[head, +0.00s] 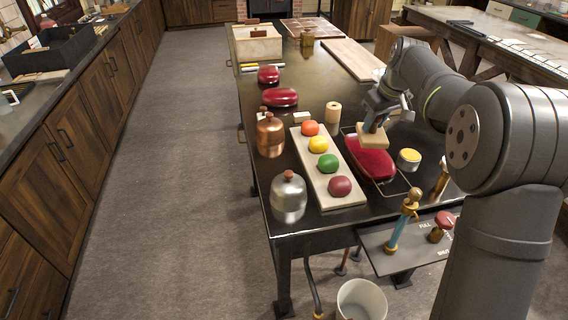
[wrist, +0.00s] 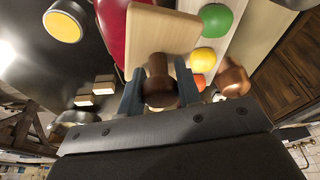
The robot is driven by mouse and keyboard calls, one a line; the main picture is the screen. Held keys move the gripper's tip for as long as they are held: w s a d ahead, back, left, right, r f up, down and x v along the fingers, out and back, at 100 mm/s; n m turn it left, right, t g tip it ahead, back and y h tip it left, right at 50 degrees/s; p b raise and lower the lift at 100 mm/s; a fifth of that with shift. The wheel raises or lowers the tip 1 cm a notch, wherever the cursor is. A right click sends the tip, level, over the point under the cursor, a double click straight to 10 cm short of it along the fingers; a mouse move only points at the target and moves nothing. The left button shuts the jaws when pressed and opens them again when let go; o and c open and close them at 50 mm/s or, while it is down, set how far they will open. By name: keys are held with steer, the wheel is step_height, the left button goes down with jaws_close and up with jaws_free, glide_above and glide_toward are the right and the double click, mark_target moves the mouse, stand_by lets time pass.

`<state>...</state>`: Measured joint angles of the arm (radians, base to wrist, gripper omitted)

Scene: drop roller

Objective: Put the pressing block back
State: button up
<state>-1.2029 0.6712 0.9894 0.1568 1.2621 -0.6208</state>
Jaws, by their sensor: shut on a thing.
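My gripper (head: 377,115) is shut on the dark wooden knob of the pressing block, a pale wooden slab (head: 372,138). The wrist view shows the blue-grey fingers (wrist: 160,92) on both sides of the knob, with the slab (wrist: 165,36) beyond it. In the head view the block overlaps the far end of a glossy red oblong piece (head: 371,163) in a wire-edged tray. I cannot tell whether the block touches it.
Copper (head: 270,138) and silver (head: 288,198) pots stand farther left. A yellow-topped tin (head: 409,158) is right. Small pale blocks (wrist: 103,86) lie nearby.

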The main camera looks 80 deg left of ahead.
steer(key=s+a+f+n, duration=0.1)
steer(key=s+a+f, duration=0.1)
steer(key=s, duration=0.6)
steer(key=s+a+f+n, duration=0.1)
steer(key=s+a+f, duration=0.2)
steer(key=s, duration=0.5)
steer(key=s+a+f+n, duration=0.1)
steer(key=s+a+f, duration=0.2)
steer(key=s, duration=0.5)
steer(key=shift+s+a+f+g, duration=0.1)
steer(key=shift+s+a+g, duration=0.1)
steer(key=shift+a, duration=0.15)
steer(key=shift+s+a+f+g, duration=0.1)
steer(key=shift+a+g, duration=0.1)
steer(key=shift+a, duration=0.15)
steer(key=shift+f, duration=2)
steer(key=shift+f, duration=0.1)
steer(key=o, duration=1)
steer(key=shift+o, duration=0.2)
